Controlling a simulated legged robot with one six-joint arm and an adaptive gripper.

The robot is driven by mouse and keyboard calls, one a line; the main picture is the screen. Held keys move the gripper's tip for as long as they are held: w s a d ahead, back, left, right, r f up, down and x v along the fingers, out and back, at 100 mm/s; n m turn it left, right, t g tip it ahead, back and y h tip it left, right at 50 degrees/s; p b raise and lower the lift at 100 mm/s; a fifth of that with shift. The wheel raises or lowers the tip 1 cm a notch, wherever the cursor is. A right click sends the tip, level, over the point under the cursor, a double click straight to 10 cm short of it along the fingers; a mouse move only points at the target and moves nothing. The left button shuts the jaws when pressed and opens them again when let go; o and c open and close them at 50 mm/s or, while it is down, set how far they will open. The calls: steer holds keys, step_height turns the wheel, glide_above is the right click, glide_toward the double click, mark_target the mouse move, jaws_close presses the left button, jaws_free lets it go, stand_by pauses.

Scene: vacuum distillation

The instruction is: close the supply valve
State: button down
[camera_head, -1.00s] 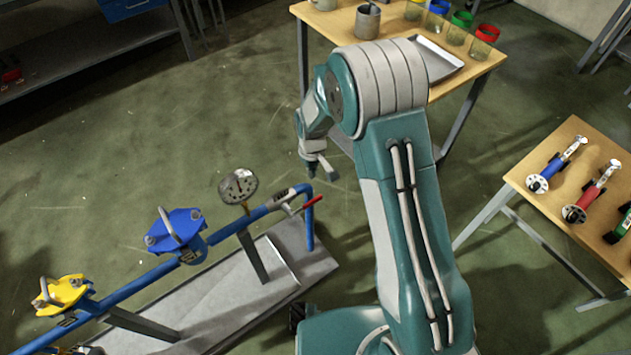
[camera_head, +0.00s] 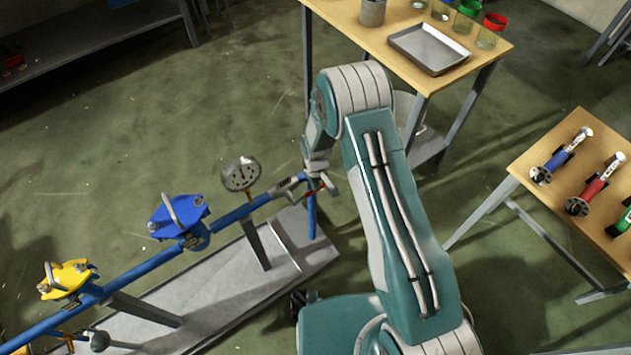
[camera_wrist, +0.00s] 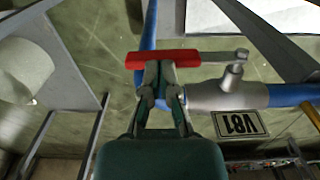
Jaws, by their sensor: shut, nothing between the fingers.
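My gripper (camera_wrist: 159,68) is shut and empty. Its fingertips overlap the red handle's near edge near the free end; I cannot tell whether they touch it. In the head view my gripper (camera_head: 326,186) is at the pipe's right end, where only a bit of the red handle (camera_head: 314,190) shows.
A pressure gauge (camera_head: 241,174), a blue valve cover (camera_head: 178,214) and a yellow one (camera_head: 67,279) sit along the pipe. A grey base plate (camera_head: 225,300) lies below. Wooden tables with a metal tray (camera_head: 429,48) and coloured tools (camera_head: 590,185) stand at the back and right.

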steer(key=shift+f, duration=0.1)
stand_by(0.3)
steer(key=shift+w+d+f+g+y, duration=0.1)
steer(key=shift+d+f+g+y, duration=0.05)
steer(key=shift+f+g+y, duration=0.3)
steer(key=shift+w+d+f+g+y, duration=0.15)
steer(key=shift+f+g+y, duration=0.1)
steer(key=shift+f+y, duration=0.25)
step_height(320, 180, down, 2)
steer(key=g+y, duration=0.1)
steer(key=y, duration=0.1)
steer(key=shift+f+g+y, duration=0.2)
steer(key=shift+g+y, duration=0.15)
steer(key=shift+g, duration=0.05)
steer(key=s+a+f+g+y, duration=0.2)
steer(key=s+a+f+y, duration=0.1)
steer(key=f, duration=0.4)
steer(key=shift+s+a+g+y, duration=0.15)
steer(key=shift+a+g+y, duration=0.25)
steer(key=shift+a+y, duration=0.35)
steer(key=shift+a, duration=0.1)
